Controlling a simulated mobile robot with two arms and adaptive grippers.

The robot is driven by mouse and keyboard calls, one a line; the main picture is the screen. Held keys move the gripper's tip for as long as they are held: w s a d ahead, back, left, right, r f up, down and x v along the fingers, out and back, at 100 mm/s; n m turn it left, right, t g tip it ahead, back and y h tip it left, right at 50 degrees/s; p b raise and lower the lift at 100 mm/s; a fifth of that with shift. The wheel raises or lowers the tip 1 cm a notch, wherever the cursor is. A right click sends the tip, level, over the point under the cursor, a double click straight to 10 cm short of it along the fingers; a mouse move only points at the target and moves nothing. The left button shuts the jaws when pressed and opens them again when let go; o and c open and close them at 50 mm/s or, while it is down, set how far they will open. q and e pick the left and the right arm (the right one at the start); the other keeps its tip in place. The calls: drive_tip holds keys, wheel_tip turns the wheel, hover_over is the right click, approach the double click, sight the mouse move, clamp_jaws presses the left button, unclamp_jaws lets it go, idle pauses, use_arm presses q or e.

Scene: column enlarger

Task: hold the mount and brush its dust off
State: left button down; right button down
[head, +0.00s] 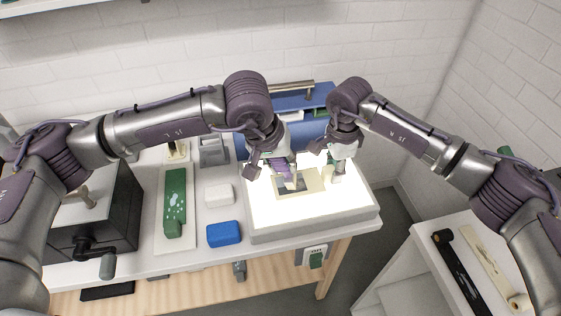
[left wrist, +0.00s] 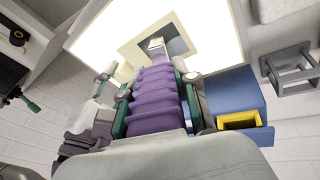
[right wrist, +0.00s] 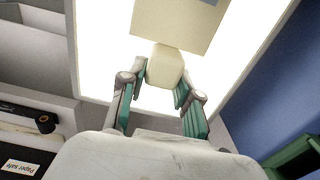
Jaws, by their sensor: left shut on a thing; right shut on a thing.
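The mount (head: 318,181) is a flat cream frame with a dark window, lying over the glowing light box (head: 262,222). It also shows in the left wrist view (left wrist: 133,50) and the right wrist view (right wrist: 178,27). My right gripper (right wrist: 160,85) is shut on the cream tab (right wrist: 165,66) at the mount's edge. My left gripper (left wrist: 155,105) is shut on a purple ribbed brush (left wrist: 155,85). The pale brush tip (left wrist: 156,43) is over the mount's window; I cannot tell if it touches. Dust is too small to make out.
A blue case (head: 305,103) stands behind the light box. A white block (head: 219,195), a blue block (head: 224,234) and a green piece (head: 175,200) on a pale board lie to the left. A black box (head: 112,215) with a crank stands further left.

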use_arm(q)
drive_tip(key=d, duration=0.3)
idle(0.7)
drive_tip(key=shift+a, duration=1.75)
drive_tip(key=a, duration=0.3)
drive_tip(key=shift+a, duration=0.15)
wheel_tip(320, 180, up, 7)
